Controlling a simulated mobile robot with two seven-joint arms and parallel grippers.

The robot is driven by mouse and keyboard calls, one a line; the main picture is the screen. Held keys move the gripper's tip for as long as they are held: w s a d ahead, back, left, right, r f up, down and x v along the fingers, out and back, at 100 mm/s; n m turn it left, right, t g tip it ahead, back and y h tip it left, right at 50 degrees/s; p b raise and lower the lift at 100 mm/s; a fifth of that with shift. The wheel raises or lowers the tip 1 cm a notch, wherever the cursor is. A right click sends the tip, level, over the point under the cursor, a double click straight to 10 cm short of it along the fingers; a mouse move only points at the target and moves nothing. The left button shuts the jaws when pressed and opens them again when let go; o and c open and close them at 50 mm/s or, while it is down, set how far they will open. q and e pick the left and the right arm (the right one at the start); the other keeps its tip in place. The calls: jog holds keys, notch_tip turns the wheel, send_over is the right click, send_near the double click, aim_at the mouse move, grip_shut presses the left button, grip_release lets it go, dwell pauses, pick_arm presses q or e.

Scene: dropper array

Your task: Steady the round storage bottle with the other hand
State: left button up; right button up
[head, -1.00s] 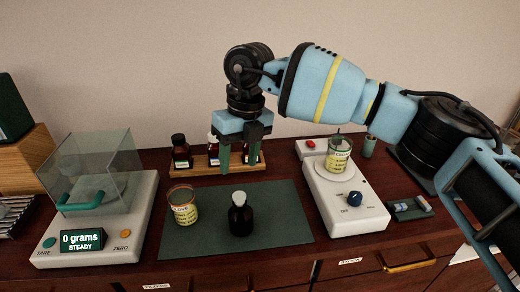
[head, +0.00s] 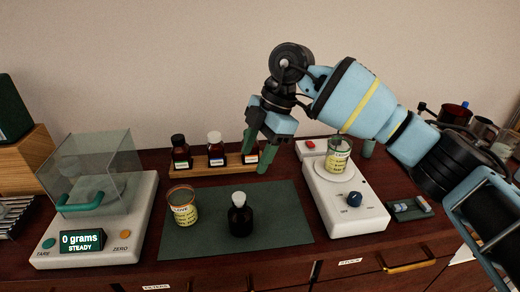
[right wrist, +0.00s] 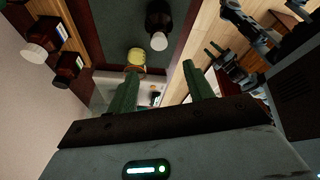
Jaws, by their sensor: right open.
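The round storage bottle (head: 241,219) is dark with a pale cap and stands upright on the green mat (head: 287,232). It also shows near the top of the right wrist view (right wrist: 158,22). My right gripper (head: 257,157) is open and empty, behind and above the bottle, near the right end of the bottle rack. Its two green fingers are spread in the right wrist view (right wrist: 160,68), apart from the bottle. What looks like my left gripper (right wrist: 213,50) shows small at the right of the wrist view; its opening is unclear. No gripper touches the bottle.
A labelled amber beaker (head: 182,208) stands on the mat left of the bottle. A wooden rack (head: 199,170) holds dark bottles behind. A balance (head: 143,215) with a glass shield stands left; a stirrer (head: 348,213) with a beaker (head: 339,160) stands right. The mat's front is clear.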

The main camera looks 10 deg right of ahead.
aim_at(240, 196)
jog(key=shift+w+d+m, duration=0.1)
jog(key=shift+d+m, duration=0.1)
jog(key=shift+m, duration=0.45)
jog(key=shift+d+m, duration=0.15)
jog(key=shift+m, duration=0.5)
jog(key=x, duration=1.2)
jog(key=shift+a+r, duration=0.1)
